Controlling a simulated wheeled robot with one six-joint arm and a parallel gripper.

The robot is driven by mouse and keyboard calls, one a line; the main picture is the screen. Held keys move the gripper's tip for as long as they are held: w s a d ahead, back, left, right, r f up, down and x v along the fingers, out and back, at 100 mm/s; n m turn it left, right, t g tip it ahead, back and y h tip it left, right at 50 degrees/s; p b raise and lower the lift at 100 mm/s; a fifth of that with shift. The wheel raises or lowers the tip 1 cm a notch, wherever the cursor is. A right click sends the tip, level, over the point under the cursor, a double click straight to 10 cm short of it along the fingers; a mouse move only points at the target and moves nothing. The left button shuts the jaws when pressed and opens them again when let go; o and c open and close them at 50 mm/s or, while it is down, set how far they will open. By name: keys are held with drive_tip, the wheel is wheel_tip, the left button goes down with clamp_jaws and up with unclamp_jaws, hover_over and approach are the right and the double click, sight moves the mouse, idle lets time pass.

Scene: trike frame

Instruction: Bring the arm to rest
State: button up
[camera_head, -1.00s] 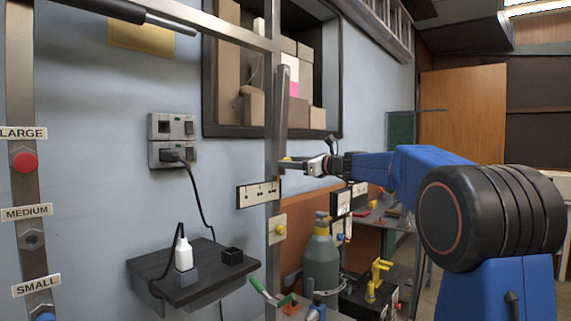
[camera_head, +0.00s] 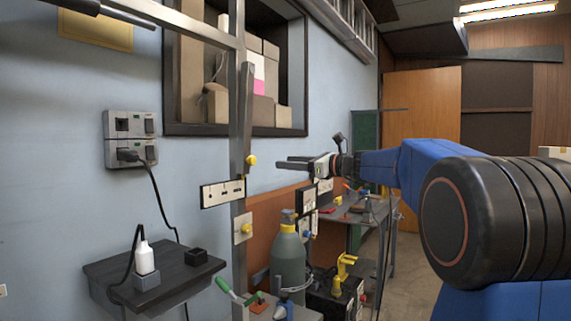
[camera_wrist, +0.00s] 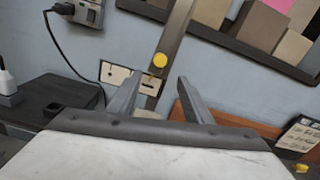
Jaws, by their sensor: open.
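My gripper (camera_head: 293,164) is at the end of my blue arm, right of the upright metal post (camera_head: 240,120) in the head view. In the wrist view my gripper (camera_wrist: 157,97) has its two fingers spread with nothing between them. A yellow knob (camera_head: 250,160) sits on the post, left of the fingertips and apart from them. In the wrist view the yellow knob (camera_wrist: 159,60) shows beyond the fingers, near the middle.
A black shelf (camera_head: 105,268) with a white plug stands at the lower left. A grey gas cylinder (camera_head: 288,262) and a cluttered workbench (camera_head: 345,215) lie below my arm. A wall outlet (camera_head: 130,138) is at the left. A wooden door (camera_head: 425,130) is behind.

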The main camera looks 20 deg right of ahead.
idle(0.4)
drive_tip(key=s+a+f+n+g+h, duration=0.1)
drive_tip(key=s+a+f+n+g, duration=0.1)
drive_tip(key=s+a+f+n, duration=0.4)
drive_tip(key=s+a+f+n+g+h, duration=0.1)
drive_tip(key=s+a+f+n+g, duration=0.15)
drive_tip(key=s+f, duration=0.55)
drive_tip(key=s+a+f+n+g+h, duration=0.2)
drive_tip(key=s+a+f+n+g, duration=0.15)
drive_tip(key=s+a+f, duration=0.35)
drive_tip(key=s+d+f+n+g+h, duration=0.1)
drive_tip(key=s+d+f+n+h, duration=0.2)
drive_tip(key=s+f+n, duration=0.4)
drive_tip(key=s+d+f+n+h, duration=0.3)
drive_tip(key=s+d+f+n, duration=0.2)
drive_tip(key=s+f, duration=0.8)
drive_tip(key=s+n, duration=0.2)
drive_tip(key=s, duration=0.2)
drive_tip(key=shift+s+n+g+h, duration=0.2)
drive_tip(key=shift+n+g+h, duration=0.1)
drive_tip(key=shift+n+g, duration=0.1)
drive_tip(key=shift+o, duration=0.2)
